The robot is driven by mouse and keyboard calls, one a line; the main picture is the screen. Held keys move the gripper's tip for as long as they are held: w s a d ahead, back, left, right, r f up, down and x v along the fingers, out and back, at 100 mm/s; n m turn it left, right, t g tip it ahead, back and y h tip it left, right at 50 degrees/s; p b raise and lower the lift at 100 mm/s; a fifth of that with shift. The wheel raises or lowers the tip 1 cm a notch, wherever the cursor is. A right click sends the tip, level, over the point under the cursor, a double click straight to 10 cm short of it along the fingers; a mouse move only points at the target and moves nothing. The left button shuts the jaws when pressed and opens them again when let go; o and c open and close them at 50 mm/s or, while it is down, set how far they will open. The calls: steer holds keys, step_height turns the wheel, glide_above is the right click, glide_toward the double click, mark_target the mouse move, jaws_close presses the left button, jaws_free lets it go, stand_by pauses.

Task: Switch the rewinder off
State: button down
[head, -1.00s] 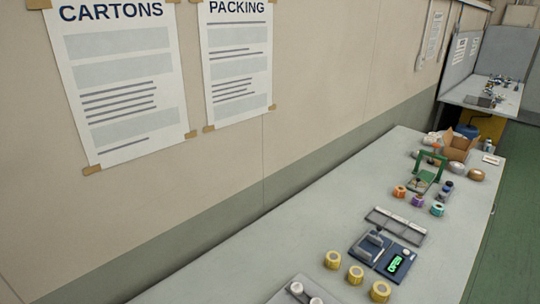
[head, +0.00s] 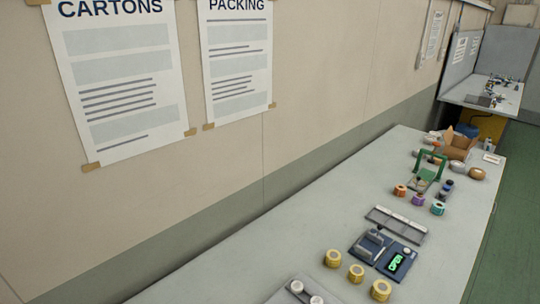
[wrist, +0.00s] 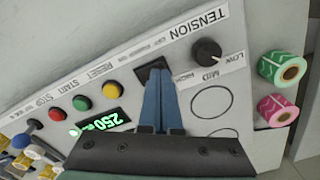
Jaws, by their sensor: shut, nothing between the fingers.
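In the wrist view the rewinder's sloping grey panel (wrist: 215,75) fills the middle, its lettering upside down. It carries a dark switch (wrist: 152,68), a black tension knob (wrist: 207,51), a yellow button (wrist: 112,90), a green button (wrist: 81,103), a red button (wrist: 57,115) and a green-lit display reading 250 (wrist: 100,121). My gripper (wrist: 157,76) is shut and empty, its two blue fingers together. The fingertips lie over the near part of the dark switch and hide some of it. I cannot tell whether they touch it. My gripper is not in the head view.
Green tape (wrist: 283,68) and pink tape (wrist: 277,110) stand right of the panel. In the head view the long table (head: 225,280) bears yellow rolls (head: 356,273), a blue device (head: 378,250) with a green display, and a cardboard box (head: 462,140). A wall runs along its left.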

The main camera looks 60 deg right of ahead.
steer(key=shift+f, duration=0.35)
steer(key=shift+r, duration=0.15)
step_height(320, 180, up, 7)
steer(key=p, duration=0.7)
stand_by(0.6)
